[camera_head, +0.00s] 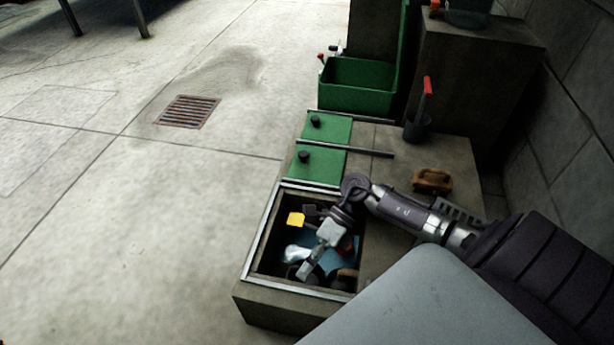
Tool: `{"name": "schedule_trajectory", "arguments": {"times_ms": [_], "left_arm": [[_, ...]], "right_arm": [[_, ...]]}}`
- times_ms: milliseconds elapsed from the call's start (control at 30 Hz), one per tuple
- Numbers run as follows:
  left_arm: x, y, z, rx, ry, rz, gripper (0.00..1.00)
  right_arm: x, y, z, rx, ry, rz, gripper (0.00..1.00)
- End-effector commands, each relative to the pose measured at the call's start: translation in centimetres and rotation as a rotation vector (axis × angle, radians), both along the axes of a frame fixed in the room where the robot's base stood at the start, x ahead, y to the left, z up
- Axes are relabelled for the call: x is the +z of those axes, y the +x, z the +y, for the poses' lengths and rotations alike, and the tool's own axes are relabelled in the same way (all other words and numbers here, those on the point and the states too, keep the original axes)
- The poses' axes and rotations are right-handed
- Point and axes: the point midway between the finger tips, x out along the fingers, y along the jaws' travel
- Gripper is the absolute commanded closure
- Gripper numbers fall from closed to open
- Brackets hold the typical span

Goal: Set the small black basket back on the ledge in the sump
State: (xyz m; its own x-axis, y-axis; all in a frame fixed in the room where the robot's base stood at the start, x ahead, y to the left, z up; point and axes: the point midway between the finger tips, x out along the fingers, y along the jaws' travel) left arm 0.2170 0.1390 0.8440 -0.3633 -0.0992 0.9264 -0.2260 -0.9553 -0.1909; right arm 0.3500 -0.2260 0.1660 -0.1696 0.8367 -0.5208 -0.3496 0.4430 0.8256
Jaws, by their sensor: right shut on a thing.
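The open sump (258,240) is a square pit with a pale metal rim, set in a grey concrete block. My right gripper (306,272) reaches down into it from the right, near its front part. It is shut on a small dark thing at its fingertips, which looks like the small black basket (292,273) and is mostly hidden. The ledge in the sump cannot be made out clearly. A yellow part (295,219) sits at the sump's back left, and a shiny whitish thing (297,253) lies left of the gripper. My left gripper is not in view.
Blue water or lining (345,263) and a brown round thing (345,279) show inside the sump. Two green lids (320,163) lie behind it. A brown block (432,180), a red-handled tool in a dark cup (417,128) and a green bin (357,98) stand nearby. The left floor is clear.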

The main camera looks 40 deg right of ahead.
Motion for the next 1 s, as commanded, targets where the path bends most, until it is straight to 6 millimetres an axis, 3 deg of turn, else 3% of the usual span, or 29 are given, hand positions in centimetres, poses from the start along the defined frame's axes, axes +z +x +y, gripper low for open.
{"name": "schedule_trajectory", "arguments": {"times_ms": [133, 167, 300, 667, 1000], "left_arm": [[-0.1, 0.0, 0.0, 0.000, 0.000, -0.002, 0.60], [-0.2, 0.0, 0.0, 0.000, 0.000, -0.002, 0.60], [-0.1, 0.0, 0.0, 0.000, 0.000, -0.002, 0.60], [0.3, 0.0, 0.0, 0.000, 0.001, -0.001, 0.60], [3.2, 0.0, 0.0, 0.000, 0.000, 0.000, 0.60]], "right_arm": [[-0.2, 0.0, 0.0, 0.000, 0.000, 0.000, 1.00], [-0.2, 0.0, 0.0, 0.001, 0.000, 0.000, 0.89], [-0.1, 0.0, 0.0, 0.000, 0.000, 0.000, 0.66], [0.3, 0.0, -0.1, 0.000, -0.001, 0.000, 0.66], [3.8, 1.1, -5.4, -0.003, -0.005, 0.001, 0.66]]}}
